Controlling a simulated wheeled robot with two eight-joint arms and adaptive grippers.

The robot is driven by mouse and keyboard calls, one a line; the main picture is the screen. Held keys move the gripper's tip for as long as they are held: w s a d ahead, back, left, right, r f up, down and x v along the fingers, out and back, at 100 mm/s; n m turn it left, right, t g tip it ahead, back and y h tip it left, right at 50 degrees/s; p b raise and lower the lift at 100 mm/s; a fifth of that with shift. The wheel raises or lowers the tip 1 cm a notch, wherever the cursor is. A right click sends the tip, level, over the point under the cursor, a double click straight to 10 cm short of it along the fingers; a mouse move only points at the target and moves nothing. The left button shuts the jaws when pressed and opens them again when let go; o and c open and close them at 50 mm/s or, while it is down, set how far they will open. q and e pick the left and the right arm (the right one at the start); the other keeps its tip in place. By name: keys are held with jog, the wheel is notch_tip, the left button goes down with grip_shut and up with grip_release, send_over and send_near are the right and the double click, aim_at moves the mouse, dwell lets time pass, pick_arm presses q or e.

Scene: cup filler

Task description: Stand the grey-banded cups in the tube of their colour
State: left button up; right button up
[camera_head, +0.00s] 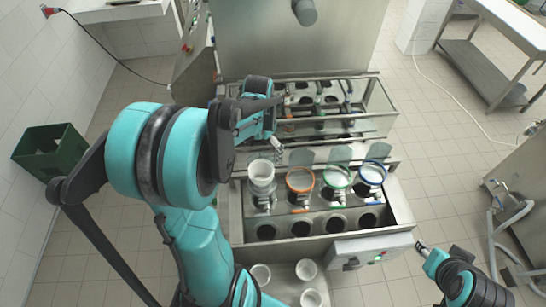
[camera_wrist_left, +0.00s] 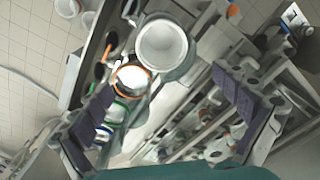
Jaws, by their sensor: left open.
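A white cup (camera_head: 261,169) stands upright at the leftmost tube of the filler row, its rim above the tube. It shows large in the left wrist view (camera_wrist_left: 164,47). Its band cannot be made out. Beside it are the orange-rimmed tube (camera_head: 300,180), the green-rimmed tube (camera_head: 337,177) and the blue-rimmed tube (camera_head: 372,173). My left gripper (camera_head: 277,146) is open just behind the white cup. In the left wrist view its pads (camera_wrist_left: 168,112) are wide apart with no cup between them. My right gripper (camera_head: 421,246) is low at the right, its opening unclear.
More white cups (camera_head: 306,269) stand in the front tray, partly near my left arm. Dark round holes (camera_head: 301,229) lie in front of the tubes. Metal rails (camera_head: 325,106) and the machine's tall panel (camera_head: 290,40) rise behind. A green crate (camera_head: 50,148) is at the left.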

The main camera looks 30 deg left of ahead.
pick_arm(q)
jog(key=s+d+r+t, duration=0.3)
jog(key=d+r, duration=0.1)
jog(key=d, duration=0.5)
jog(key=s+d+r+n+t, duration=0.1)
jog(key=s+d+r+t, duration=0.3)
jog(key=d, duration=0.4)
jog(key=shift+s+d+r, duration=0.25)
jog(key=shift+s+d, duration=0.05)
jog(key=shift+d, duration=0.05)
